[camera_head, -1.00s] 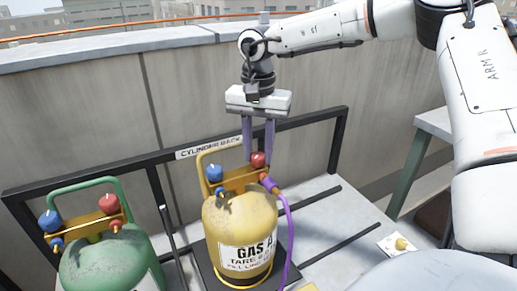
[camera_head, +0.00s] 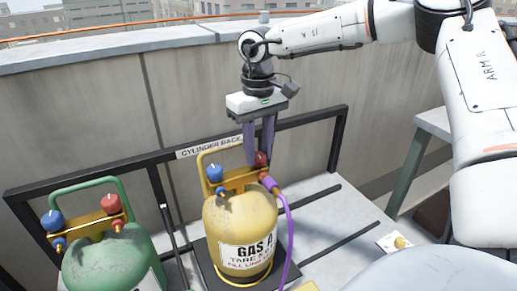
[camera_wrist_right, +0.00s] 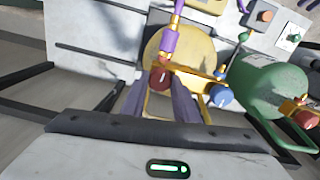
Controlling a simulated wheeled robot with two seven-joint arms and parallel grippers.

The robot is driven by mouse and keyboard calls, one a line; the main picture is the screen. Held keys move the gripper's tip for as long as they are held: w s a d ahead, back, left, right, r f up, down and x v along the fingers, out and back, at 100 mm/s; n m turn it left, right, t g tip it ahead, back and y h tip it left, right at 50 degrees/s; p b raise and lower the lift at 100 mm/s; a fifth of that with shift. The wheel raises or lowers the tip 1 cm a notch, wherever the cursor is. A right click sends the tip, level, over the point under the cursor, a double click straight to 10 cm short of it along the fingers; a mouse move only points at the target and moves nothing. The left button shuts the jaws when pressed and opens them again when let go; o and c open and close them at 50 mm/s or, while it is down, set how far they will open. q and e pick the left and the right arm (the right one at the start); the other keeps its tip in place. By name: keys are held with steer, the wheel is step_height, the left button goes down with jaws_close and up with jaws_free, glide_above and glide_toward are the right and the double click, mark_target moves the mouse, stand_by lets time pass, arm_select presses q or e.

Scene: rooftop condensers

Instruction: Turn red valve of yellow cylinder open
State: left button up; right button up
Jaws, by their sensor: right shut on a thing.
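The yellow cylinder (camera_head: 241,225), labelled GAS A, stands upright in front of the rack. Its red valve (camera_head: 262,160) is on the right of its brass manifold and its blue valve (camera_head: 215,173) on the left. My right gripper (camera_head: 261,160) points down from above and is shut on the red valve, partly hiding it in the head view. In the right wrist view the red valve (camera_wrist_right: 160,78) shows between the fingertips, and the blue valve (camera_wrist_right: 221,96) is to the right, clear of the fingers. My left gripper is not in view.
A green cylinder (camera_head: 112,262) with its own red and blue valves stands at the left. A purple hose (camera_head: 287,222) runs down from the yellow cylinder's right side. The black rack rail (camera_head: 308,120) and a concrete wall (camera_head: 200,95) are behind.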

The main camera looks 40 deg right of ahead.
mark_target(259, 155)
steer(key=shift+n, duration=0.7)
steer(key=o, duration=1.1)
steer(key=shift+c, duration=0.2)
step_height(259, 155, up, 10)
steer(key=p, duration=0.1)
steer(key=shift+r, duration=0.2)
